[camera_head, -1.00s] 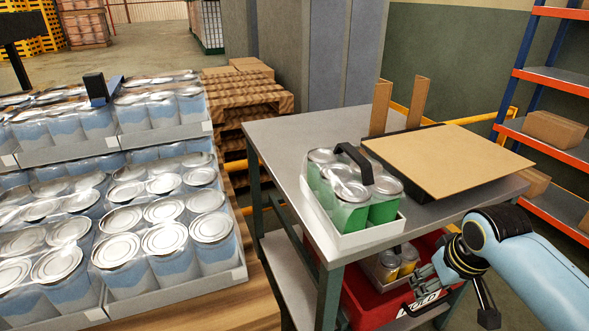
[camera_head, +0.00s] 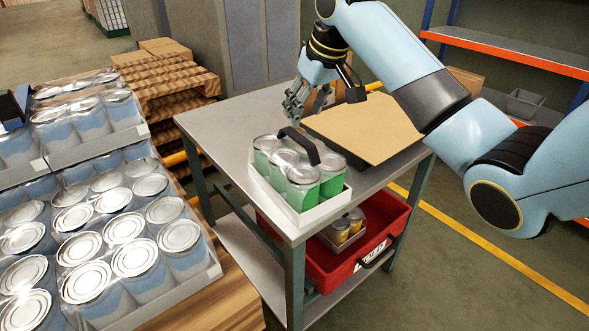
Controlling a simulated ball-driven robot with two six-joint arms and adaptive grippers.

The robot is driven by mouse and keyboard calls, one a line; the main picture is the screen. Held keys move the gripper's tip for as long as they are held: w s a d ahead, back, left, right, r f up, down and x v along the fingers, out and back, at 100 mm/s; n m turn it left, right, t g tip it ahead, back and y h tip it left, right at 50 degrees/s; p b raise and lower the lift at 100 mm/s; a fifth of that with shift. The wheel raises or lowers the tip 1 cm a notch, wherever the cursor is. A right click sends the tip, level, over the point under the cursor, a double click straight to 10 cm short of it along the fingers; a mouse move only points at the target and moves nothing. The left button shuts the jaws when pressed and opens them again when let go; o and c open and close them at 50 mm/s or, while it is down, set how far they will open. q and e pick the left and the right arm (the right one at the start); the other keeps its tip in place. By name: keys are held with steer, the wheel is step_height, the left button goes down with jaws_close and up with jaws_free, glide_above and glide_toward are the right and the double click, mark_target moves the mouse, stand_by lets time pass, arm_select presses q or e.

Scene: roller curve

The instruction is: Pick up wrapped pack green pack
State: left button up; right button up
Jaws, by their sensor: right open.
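The green pack (camera_head: 303,184) is a white tray of several green cans under clear wrap, with a black carry handle arched over the top. It stands upright on the near corner of the grey table (camera_head: 222,124). My right gripper (camera_head: 306,112) is open and empty. It hangs fingers down, above and just behind the pack, apart from the handle as far as I can see. My left gripper is not clearly in view; only a dark and blue part shows at the left edge.
A brown board (camera_head: 368,128) lies on the table right of the pack. Stacked trays of blue cans (camera_head: 115,240) fill the left. Orange shelving (camera_head: 510,56) stands at the right.

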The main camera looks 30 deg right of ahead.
mark_target(298, 136)
steer(key=x, duration=0.9)
steer(key=shift+w+d+f, duration=0.1)
steer(key=shift+d+f, duration=0.15)
steer(key=shift+f, duration=0.15)
steer(key=shift+f, duration=0.1)
steer(key=shift+f, duration=0.1)
jaws_close()
stand_by(0.4)
